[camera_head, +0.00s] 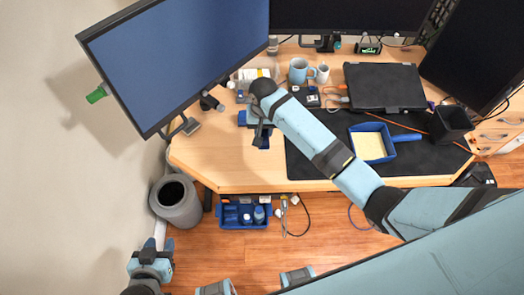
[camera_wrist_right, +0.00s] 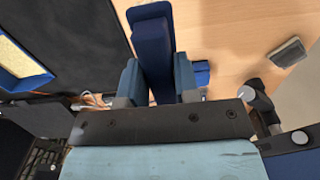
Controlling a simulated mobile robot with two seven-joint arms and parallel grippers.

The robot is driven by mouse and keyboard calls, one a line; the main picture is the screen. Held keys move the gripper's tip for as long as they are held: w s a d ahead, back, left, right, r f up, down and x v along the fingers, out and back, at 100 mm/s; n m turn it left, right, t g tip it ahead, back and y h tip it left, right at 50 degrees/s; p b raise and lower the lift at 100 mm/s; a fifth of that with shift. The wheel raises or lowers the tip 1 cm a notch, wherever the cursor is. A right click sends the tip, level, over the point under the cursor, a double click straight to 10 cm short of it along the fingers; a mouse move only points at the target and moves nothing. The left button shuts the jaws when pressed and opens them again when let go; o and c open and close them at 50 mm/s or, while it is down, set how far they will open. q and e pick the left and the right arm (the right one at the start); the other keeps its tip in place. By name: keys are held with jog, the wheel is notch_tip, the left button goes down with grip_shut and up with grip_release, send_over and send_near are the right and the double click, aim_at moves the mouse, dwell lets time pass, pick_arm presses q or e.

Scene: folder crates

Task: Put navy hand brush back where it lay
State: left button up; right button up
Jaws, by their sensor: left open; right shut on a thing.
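My right gripper (camera_head: 260,130) reaches over the wooden desk, left of the black mat. It is shut on the navy hand brush (camera_wrist_right: 152,45), which sits between both fingers (camera_wrist_right: 157,85) in the right wrist view and points away from the wrist. In the head view only a small dark blue part of the brush (camera_head: 263,141) shows below the gripper. I cannot tell whether the brush touches the desk. My left gripper (camera_head: 152,250) is open, low at the left, off the desk and away from the brush.
A blue dustpan (camera_head: 388,143) with a cream inside lies on the black mat (camera_head: 310,165). Monitors (camera_head: 185,55), mugs (camera_head: 299,70), a closed laptop (camera_head: 384,86) and a black pen cup (camera_head: 452,122) surround the workspace. Desk (camera_head: 215,160) at front left is clear. A grey bin (camera_head: 177,202) stands below.

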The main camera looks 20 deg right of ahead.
notch_tip(320, 180, down, 12)
jog(key=shift+a+f, duration=0.1)
dwell(0.5)
jog(key=o, duration=1)
jog(key=shift+f, duration=0.1)
